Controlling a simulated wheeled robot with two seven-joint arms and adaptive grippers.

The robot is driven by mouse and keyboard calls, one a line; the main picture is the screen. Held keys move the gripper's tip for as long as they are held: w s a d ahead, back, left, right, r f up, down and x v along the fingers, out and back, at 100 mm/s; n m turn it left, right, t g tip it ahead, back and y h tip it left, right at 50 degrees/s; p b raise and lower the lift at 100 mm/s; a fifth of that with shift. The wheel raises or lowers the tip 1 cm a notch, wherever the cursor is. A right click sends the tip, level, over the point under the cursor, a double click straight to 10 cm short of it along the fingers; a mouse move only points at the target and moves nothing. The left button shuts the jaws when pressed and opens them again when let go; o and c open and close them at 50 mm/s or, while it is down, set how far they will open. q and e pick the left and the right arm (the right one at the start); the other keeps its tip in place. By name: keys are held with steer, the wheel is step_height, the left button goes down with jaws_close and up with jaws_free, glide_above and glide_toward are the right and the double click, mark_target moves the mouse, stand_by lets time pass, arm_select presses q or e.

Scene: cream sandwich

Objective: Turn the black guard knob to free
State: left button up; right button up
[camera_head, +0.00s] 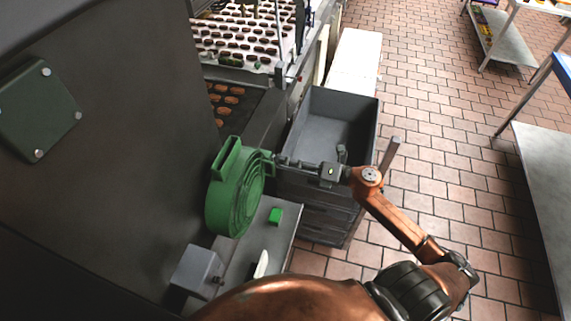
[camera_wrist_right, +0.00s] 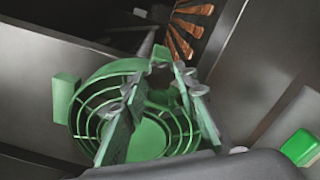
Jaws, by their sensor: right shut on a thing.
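The round green guard (camera_head: 235,190) with concentric rings stands beside the dark machine wall in the head view. It also shows in the wrist view (camera_wrist_right: 146,140), behind my fingers. My right gripper (camera_head: 272,160) reaches in from the right to the guard's upper right edge. In the wrist view the right gripper's (camera_wrist_right: 163,72) two fingers converge at the guard's upper rim. It is shut on the black guard knob (camera_wrist_right: 161,78), which is small, dark and mostly hidden by the fingers. I cannot tell which way the knob is turned. My left gripper is out of view.
A stack of grey crates (camera_head: 328,125) stands just behind my right wrist. A green button (camera_head: 275,215) sits on the grey ledge below the guard. A tray of brown cookies (camera_head: 240,40) lies on the line at the back. Tiled floor (camera_head: 440,130) is free to the right.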

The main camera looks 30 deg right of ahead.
steer(key=shift+f+n+b, duration=0.15)
steer(key=shift+n+b, duration=0.6)
steer(key=shift+n, duration=0.25)
steer(key=o, duration=0.9)
steer(key=shift+c, duration=0.2)
steer(key=v, duration=1.2)
